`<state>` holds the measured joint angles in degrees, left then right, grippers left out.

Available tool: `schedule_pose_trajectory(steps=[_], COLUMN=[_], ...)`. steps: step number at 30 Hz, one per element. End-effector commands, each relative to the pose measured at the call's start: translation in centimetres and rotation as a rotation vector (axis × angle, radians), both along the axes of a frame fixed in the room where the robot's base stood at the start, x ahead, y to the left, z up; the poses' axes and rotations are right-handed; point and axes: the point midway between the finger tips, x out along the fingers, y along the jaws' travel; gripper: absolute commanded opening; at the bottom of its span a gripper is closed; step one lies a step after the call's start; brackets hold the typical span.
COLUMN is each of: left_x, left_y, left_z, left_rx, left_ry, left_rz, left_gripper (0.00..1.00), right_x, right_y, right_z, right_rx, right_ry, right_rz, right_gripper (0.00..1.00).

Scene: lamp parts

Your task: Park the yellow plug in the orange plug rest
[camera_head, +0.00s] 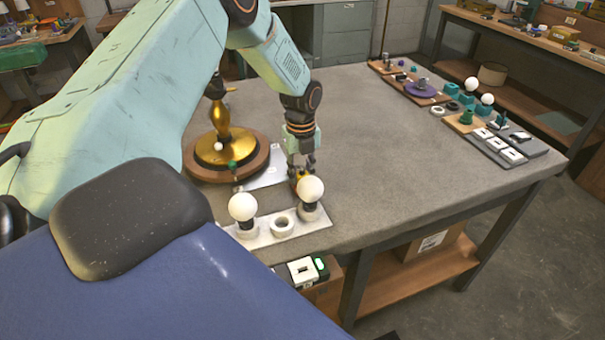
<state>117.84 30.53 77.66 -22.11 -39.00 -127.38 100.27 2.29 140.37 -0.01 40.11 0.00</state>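My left gripper (301,163) points down over the grey table, just behind a white bulb. A small yellow-orange piece (295,178) shows at its fingertips, partly hidden by the fingers and the bulb. I cannot tell whether it is the yellow plug or the orange plug rest, nor whether the fingers are closed on it. No other plug or rest can be made out clearly. My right gripper is not in view.
A white holder strip (283,228) at the front edge carries two white bulbs (311,189) and an empty ring. Left of the gripper, a gold lamp base (221,150) stands on a round wooden board. Trays of small parts (490,140) lie far right. The table's middle is clear.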

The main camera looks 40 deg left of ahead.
Motion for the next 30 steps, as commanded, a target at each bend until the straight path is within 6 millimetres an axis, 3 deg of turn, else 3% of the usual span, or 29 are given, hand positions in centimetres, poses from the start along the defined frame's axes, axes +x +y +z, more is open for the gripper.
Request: schedule_pose_trajectory(steps=[27,28,30], left_x=[-0.15,-0.16,-0.16], left_y=[0.04,0.05,0.05], left_z=[-0.35,-0.35,-0.35], left_rx=[0.000,0.000,0.000], left_ry=[0.004,0.004,0.004], left_rz=[-0.001,-0.001,-0.001], left_gripper=[0.00,0.30,0.36], right_x=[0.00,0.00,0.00], right_y=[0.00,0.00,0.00], right_z=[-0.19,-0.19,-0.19], right_rx=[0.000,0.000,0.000], right_ry=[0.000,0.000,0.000], right_rz=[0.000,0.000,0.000], right_gripper=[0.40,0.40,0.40])
